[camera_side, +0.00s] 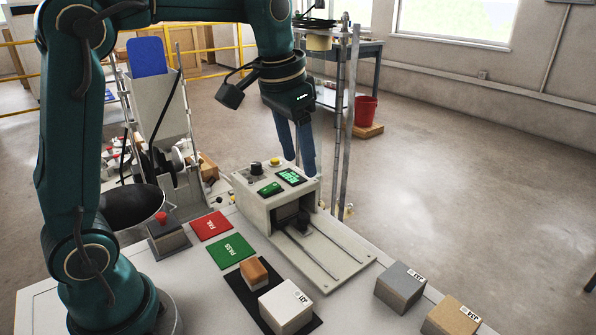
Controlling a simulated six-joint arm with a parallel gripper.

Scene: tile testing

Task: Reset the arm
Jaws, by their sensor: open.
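My gripper (295,160) has two blue fingers pointing down, apart, with nothing seen between them. It hangs just behind the beige test box (268,208), and the box may hide part of the fingertips. The box has a lit green display (291,177), a black knob and a yellow button on top. A dark part sits in its front opening, above a plate with two rails (330,254). A blue tile (148,57) stands upright in the tall grey holder (160,105) at the back left.
A red FAIL pad (210,226) and a green PASS pad (231,251) lie bare. A brown block (254,272) and white block (286,307) stand on a black mat. Grey (399,287) and tan (452,317) blocks stand at right. A red-button box (167,237) stands left.

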